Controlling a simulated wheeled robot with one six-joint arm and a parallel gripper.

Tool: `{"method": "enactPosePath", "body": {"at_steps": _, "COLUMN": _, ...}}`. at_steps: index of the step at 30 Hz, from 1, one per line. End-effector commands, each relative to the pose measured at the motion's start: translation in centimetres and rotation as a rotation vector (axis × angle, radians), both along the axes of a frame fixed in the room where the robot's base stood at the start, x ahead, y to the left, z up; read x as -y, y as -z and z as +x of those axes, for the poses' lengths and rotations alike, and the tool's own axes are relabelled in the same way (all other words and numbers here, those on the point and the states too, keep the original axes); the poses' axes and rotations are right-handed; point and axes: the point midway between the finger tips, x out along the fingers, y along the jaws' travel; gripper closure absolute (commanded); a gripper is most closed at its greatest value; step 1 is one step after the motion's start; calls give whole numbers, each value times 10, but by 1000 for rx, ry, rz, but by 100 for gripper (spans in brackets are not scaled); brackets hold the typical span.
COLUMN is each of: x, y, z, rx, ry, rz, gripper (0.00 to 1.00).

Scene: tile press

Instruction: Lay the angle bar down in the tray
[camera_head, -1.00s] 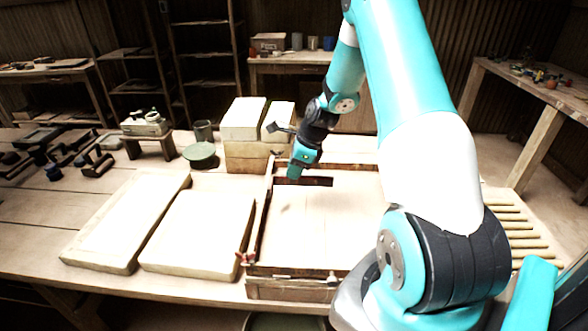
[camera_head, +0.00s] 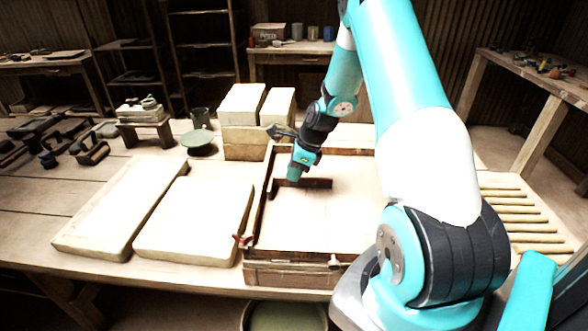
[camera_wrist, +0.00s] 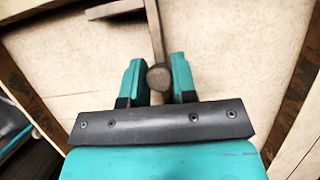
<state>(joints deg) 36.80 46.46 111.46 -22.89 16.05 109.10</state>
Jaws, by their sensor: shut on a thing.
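The angle bar (camera_head: 318,184) is dark brown and lies crosswise over the pale floor of the wooden-framed tray (camera_head: 292,275), near its back left part. My gripper (camera_head: 296,176) comes down from above and is shut on the bar. In the wrist view, my gripper's teal fingers (camera_wrist: 160,80) stand either side of the bar's rounded end. The bar's shank (camera_wrist: 155,35) runs up the picture to a crosspiece at the top edge. The bar is low over the tray floor; I cannot tell whether it touches.
Two pale slabs (camera_head: 195,222) lie left of the tray. Pale blocks (camera_head: 242,110) stand behind it, with a green round dish (camera_head: 198,140) beside them. Wooden rods (camera_head: 515,222) lie to the right. The tray's middle and front floor are clear.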

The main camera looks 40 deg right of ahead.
Motion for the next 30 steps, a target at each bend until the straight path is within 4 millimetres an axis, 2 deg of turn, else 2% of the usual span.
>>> {"method": "enactPosePath", "body": {"at_steps": 23, "x": 0, "y": 5, "z": 0, "rx": -1, "ry": 0, "rz": 0, "gripper": 100}}
{"method": "enactPosePath", "body": {"at_steps": 24, "x": 0, "y": 5, "z": 0, "rx": -1, "ry": 0, "rz": 0, "gripper": 70}}
{"method": "enactPosePath", "body": {"at_steps": 27, "x": 0, "y": 5, "z": 0, "rx": -1, "ry": 0, "rz": 0, "gripper": 47}}
{"method": "enactPosePath", "body": {"at_steps": 30, "x": 0, "y": 5, "z": 0, "rx": -1, "ry": 0, "rz": 0, "gripper": 44}}
